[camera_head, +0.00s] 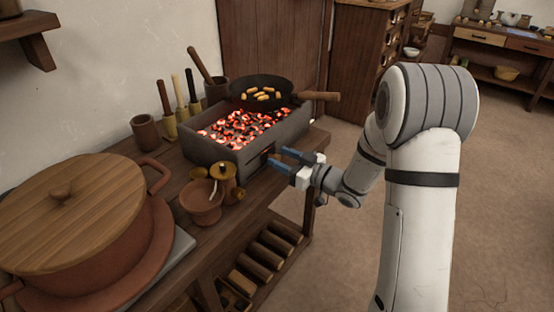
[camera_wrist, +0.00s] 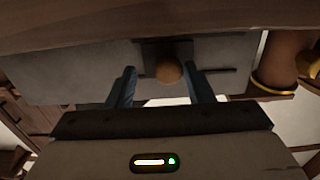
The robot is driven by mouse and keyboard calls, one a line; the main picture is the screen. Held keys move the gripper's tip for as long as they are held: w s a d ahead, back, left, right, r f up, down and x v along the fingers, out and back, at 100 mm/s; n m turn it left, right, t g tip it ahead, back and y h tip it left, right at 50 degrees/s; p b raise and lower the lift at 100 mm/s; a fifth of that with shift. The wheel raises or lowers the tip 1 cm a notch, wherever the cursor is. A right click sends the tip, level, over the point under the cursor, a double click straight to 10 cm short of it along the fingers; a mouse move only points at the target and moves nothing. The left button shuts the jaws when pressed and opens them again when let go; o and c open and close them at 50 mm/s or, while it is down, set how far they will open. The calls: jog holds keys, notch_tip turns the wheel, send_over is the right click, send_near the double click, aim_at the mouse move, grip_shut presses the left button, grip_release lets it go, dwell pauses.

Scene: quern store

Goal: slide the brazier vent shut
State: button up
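The brazier (camera_head: 222,152) is a grey trough of glowing coals on the wooden bench. Its front wall (camera_wrist: 90,68) fills much of the wrist view. The vent shows as a small dark plate (camera_wrist: 150,48) with a round brown knob (camera_wrist: 169,73). A thin dark line runs right from it. My gripper (camera_head: 279,158) is at the brazier's front face, its blue fingers apart. In the wrist view the knob appears between the open fingertips, with gaps on both sides. Whether the fingers reach past the knob is hard to tell. The fingers partly hide the vent in the head view.
A black pan (camera_head: 262,90) sits on the brazier's far end, its handle (camera_head: 318,96) jutting right. A clay bowl (camera_head: 203,205) and a brass-trimmed jar (camera_head: 224,178) stand close in front. A large lidded pot (camera_head: 75,215) is at left. The floor (camera_head: 500,190) at right is clear.

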jog(key=shift+a, duration=0.1)
jog(key=p+v, duration=0.1)
jog(key=v, duration=0.6)
jog(key=shift+s+d+p, duration=0.25)
jog(key=shift+d+p, duration=0.1)
jog(key=d+r+m+t+h+p, duration=0.1)
jog(key=d+r+m+h+p, duration=0.2)
jog(key=d+r+h+p, duration=0.35)
jog(key=d+r+m+h+p, duration=0.35)
jog(key=r+h+p, duration=0.4)
jog(key=r, duration=0.45)
jog(key=s+r+m+g+p, duration=0.1)
jog(key=s+r+p, duration=0.3)
jog(key=s, duration=0.4)
jog(key=s+r+m+g+p, duration=0.2)
jog(key=s+r+g+p, duration=0.2)
jog(key=s, duration=0.4)
jog(key=s+r+m+g+h+p, duration=0.1)
jog(key=s+r+g+p, duration=0.2)
jog(key=s+r+p, duration=0.2)
jog(key=s+r, duration=0.2)
jog(key=s, duration=0.1)
jog(key=shift+s+a+m+p, duration=0.25)
jog(key=shift+s+m+p, duration=0.1)
